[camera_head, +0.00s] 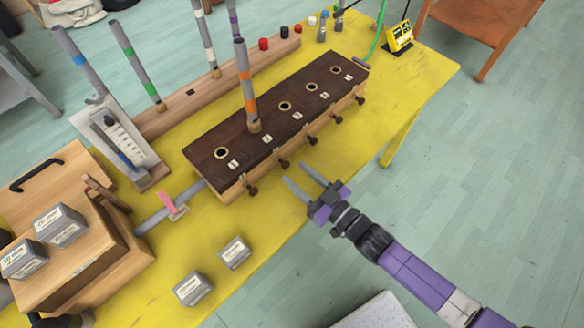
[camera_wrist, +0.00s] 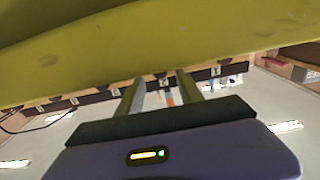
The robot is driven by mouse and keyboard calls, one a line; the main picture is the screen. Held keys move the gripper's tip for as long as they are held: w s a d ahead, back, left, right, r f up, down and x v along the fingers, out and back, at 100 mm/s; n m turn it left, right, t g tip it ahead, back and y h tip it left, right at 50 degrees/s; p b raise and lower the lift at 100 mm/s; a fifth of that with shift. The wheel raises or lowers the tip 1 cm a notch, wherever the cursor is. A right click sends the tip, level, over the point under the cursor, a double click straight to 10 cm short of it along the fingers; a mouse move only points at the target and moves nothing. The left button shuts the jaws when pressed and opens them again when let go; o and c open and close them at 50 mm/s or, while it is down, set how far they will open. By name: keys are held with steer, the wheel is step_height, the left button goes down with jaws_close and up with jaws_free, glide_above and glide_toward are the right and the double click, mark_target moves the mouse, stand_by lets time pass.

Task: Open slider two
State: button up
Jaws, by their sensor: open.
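The dark-topped wooden chest (camera_head: 300,105) lies on the yellow table, with a row of holes and number labels along its top. Several slider knobs stick out of its front side. The second knob from the left (camera_head: 283,163), beside the second label (camera_head: 267,139), appears to be slider two; the digits are too small to read surely. My gripper (camera_head: 294,173) is open and empty, its fingertips just in front of that knob; contact cannot be told. In the wrist view the two fingers (camera_wrist: 160,82) are apart, with the chest seen upside down beyond them.
A grey pipe with an orange band (camera_head: 247,90) stands in the chest's second hole. A wooden bellows box (camera_head: 95,255) with grey weights is at left, joined by a grey tube with a pink clip (camera_head: 170,205). Two weights (camera_head: 235,252) lie on the table. The front right of the table is clear.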

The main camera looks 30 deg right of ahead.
mark_target(283, 164)
steer(key=shift+x, duration=1.4)
steer(key=shift+c, duration=0.4)
jaws_close()
